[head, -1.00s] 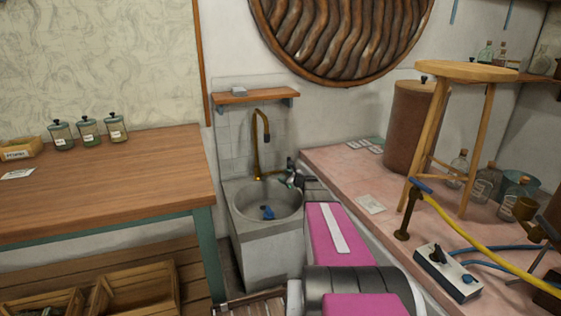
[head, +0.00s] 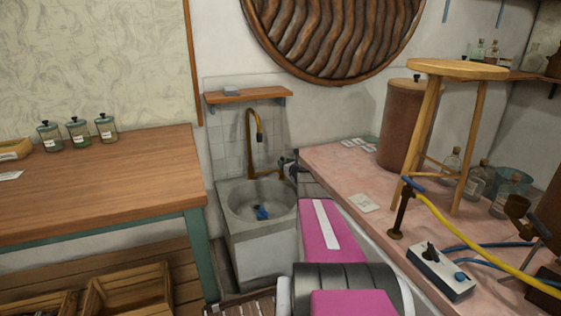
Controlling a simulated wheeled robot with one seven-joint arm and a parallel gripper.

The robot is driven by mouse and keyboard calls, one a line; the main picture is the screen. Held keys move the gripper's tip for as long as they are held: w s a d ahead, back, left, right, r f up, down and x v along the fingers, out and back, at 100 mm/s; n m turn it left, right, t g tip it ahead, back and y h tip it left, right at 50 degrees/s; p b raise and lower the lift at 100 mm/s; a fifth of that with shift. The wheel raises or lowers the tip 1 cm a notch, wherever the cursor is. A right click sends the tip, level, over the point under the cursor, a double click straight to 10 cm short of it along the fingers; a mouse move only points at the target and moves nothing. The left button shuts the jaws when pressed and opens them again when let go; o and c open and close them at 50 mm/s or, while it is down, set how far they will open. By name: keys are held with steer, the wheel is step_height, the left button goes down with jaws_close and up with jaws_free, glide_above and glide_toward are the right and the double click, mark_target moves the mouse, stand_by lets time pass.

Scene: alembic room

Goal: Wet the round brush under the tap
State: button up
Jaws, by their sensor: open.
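The brass tap (head: 251,140) rises behind the grey stone sink (head: 231,207), its spout bent over the basin. No water shows under the spout. A small blue thing (head: 262,212) lies in the basin; it is too small to tell if it is the round brush. My gripper (head: 284,163) is at the sink's back right, to the right of the tap and above the rim. It is open and appears empty. Its fingers are small and partly hidden by my pink and grey arm.
A wooden table (head: 110,190) with several jars stands left of the sink. The pink counter (head: 335,165) on the right carries a stool (head: 457,70), bottles, hoses and a switch box (head: 440,272). A small shelf (head: 246,95) hangs above the tap.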

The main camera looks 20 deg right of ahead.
steer(key=x, duration=0.4)
steer(key=shift+w, duration=0.2)
jaws_close()
steer(key=shift+s+r+n+t+y, duration=0.1)
steer(key=shift+s+n+t+y, duration=0.2)
steer(key=shift+s+t, duration=0.75)
steer(key=shift+w, duration=0.2)
jaws_free()
steer(key=shift+s, duration=0.1)
